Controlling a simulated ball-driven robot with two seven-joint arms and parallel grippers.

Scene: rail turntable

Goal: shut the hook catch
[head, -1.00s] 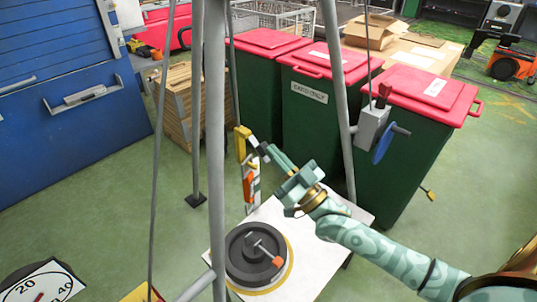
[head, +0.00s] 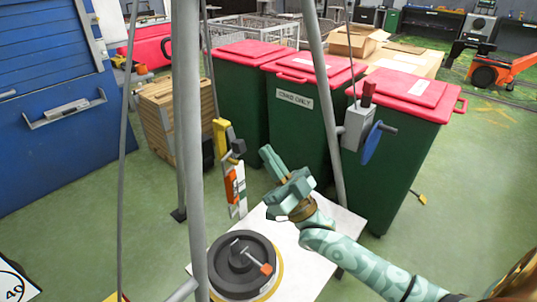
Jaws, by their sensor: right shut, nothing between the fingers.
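The likely hook catch (head: 234,186) is an upright white and orange assembly beyond the turntable, with a yellow piece (head: 221,138) at its top. A dark knob (head: 238,146) sits beside the yellow piece. Whether the hook is seated cannot be told at this size. My right gripper (head: 268,157), pale teal, is shut and empty. It points up and left, to the right of the dark knob and visibly apart from it. My left gripper is not in view.
A black round turntable (head: 223,277) with an orange-tipped handle (head: 266,268) sits on a white table (head: 325,245). Grey frame poles (head: 188,150) stand in front and around. A box with a blue wheel (head: 372,142) hangs on the right pole. Green bins (head: 298,125) stand behind.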

